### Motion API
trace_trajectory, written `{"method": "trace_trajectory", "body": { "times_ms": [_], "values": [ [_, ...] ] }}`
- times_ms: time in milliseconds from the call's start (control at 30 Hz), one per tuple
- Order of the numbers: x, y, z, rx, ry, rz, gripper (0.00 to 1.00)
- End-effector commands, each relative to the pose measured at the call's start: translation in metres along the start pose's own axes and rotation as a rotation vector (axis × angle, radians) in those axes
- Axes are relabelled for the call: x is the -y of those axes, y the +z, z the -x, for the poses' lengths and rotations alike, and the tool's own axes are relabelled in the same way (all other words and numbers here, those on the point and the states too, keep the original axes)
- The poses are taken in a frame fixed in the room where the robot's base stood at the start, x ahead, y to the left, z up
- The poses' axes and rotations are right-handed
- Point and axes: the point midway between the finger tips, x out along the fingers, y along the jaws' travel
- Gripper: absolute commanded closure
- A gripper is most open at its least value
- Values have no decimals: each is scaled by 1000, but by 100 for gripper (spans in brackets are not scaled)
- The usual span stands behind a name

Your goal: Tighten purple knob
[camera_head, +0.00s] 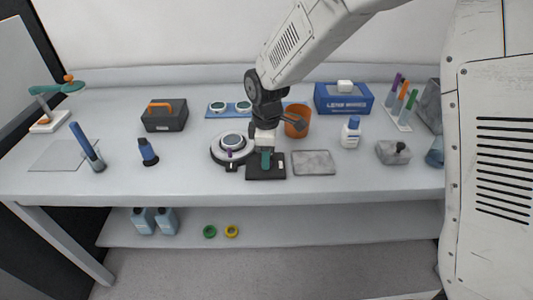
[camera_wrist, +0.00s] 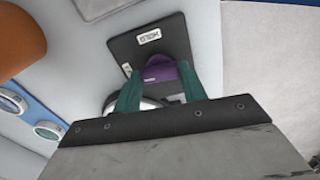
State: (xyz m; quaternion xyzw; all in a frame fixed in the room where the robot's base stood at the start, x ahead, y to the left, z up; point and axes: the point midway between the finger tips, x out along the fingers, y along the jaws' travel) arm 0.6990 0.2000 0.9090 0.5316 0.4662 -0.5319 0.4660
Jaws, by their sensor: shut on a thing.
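In the head view my gripper (camera_head: 266,161) points down over the black plate (camera_head: 264,175), and the knob is hidden there.
A grey slab (camera_head: 314,163) lies right of the plate. An orange cup (camera_head: 297,121) and a blue tray of round lenses (camera_head: 220,107) stand behind. A white bottle (camera_head: 350,134) and blue box (camera_head: 343,99) are at the right. The bench front is clear.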

Motion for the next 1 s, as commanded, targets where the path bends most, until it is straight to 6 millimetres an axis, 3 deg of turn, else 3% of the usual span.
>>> {"method": "trace_trajectory", "body": {
  "times_ms": [1000],
  "values": [
    [0, 0, 1, -1, 1, -923, 81]
  ]
}}
